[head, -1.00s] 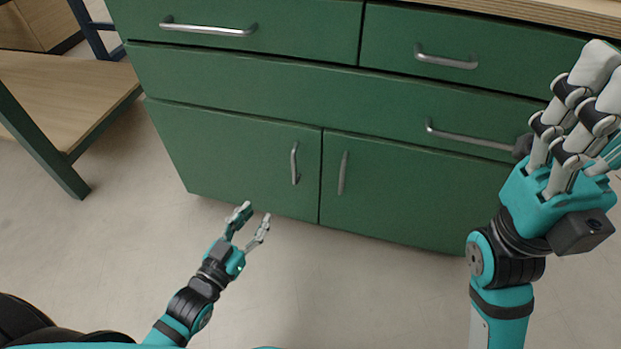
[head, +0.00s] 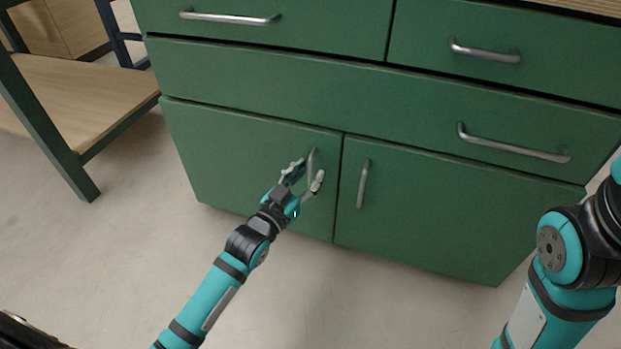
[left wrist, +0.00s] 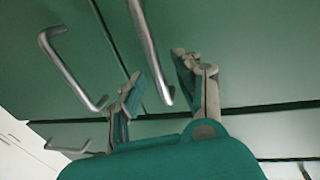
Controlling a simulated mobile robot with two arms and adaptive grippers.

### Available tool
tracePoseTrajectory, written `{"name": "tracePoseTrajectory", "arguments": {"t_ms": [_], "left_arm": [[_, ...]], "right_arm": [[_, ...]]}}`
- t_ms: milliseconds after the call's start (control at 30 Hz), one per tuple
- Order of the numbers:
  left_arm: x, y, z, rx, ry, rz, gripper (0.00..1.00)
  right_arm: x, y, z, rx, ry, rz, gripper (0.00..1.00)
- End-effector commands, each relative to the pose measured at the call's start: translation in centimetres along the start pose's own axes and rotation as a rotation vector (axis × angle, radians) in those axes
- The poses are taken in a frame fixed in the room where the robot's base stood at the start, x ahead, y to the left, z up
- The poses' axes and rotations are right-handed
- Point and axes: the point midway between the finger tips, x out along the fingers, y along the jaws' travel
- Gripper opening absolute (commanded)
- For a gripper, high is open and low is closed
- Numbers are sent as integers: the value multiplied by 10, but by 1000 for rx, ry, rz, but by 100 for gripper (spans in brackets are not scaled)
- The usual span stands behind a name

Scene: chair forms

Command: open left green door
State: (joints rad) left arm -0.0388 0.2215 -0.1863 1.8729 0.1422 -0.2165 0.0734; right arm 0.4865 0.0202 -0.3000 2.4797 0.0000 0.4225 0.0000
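The left green door (head: 240,155) of the cabinet is shut, flush with the right door (head: 430,220). Its upright metal handle (head: 312,165) is near its right edge. My left gripper (head: 306,176) is open, with its fingertips at this handle. In the left wrist view, a metal handle (left wrist: 150,48) passes between the spread fingers of my left gripper (left wrist: 158,82); I see no clear grip on it. My right arm shows at the right edge of the head view, but its gripper is outside the picture.
The right door's handle (head: 363,184) is close by on the right. Drawers with metal handles (head: 512,145) lie above the doors. A wooden table with a green leg (head: 45,125) stands at the left. The floor (head: 400,305) before the cabinet is clear.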

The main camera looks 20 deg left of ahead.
Motion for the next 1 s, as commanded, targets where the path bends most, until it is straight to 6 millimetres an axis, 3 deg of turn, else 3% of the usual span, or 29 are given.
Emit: {"name": "tracePoseTrajectory", "arguments": {"t_ms": [167,433,700,1000], "left_arm": [[13,0,0,0,1,0,34],[14,0,0,0,-1,0,34],[14,0,0,0,-1,0,2],[14,0,0,0,-1,0,0]], "right_arm": [[2,-2,-5,-3,19,-7,40],[4,-2,-5,-3,21,-8,40],[4,-2,-5,-3,20,-8,40],[4,-2,-5,-2,20,-8,40]]}}
